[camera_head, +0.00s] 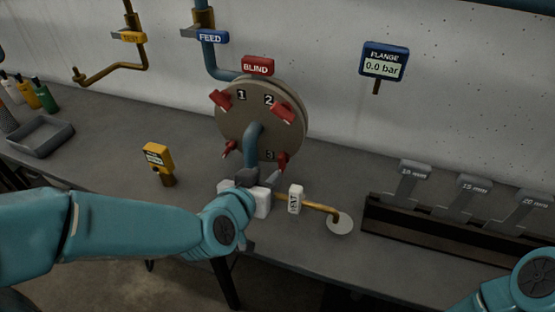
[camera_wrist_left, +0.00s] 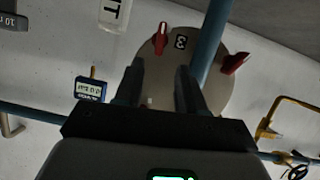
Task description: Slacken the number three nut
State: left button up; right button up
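A round grey-brown flange (camera_head: 235,122) stands on the bench, with red nuts near its rim and a blue pipe at its middle. The number three nut (camera_head: 282,160) is at lower right, beside the label 3. It also shows in the left wrist view (camera_wrist_left: 162,40), beyond the fingers. My left gripper (camera_head: 262,179) is in front of the flange's lower part. Its fingers (camera_wrist_left: 160,92) stand apart with nothing seen held between them; the nut appears clear of them. My right arm (camera_head: 515,290) enters at lower right; its gripper is out of frame.
A VENT tag (camera_head: 295,199) and brass pipe (camera_head: 318,206) are just right of my left gripper. A rack (camera_head: 400,222) of labelled wrenches is at right. The FLANGE gauge (camera_head: 384,62) reads 0.0 bar. A yellow-headed device (camera_head: 157,158) and grey tray (camera_head: 40,136) are left.

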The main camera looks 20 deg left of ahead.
aim_at(279, 163)
pick_arm(q)
jog(key=x, duration=0.8)
jog(key=shift+w+f, duration=0.2)
jog(key=shift+w, duration=0.05)
jog(key=shift+s, duration=0.1)
grip_shut()
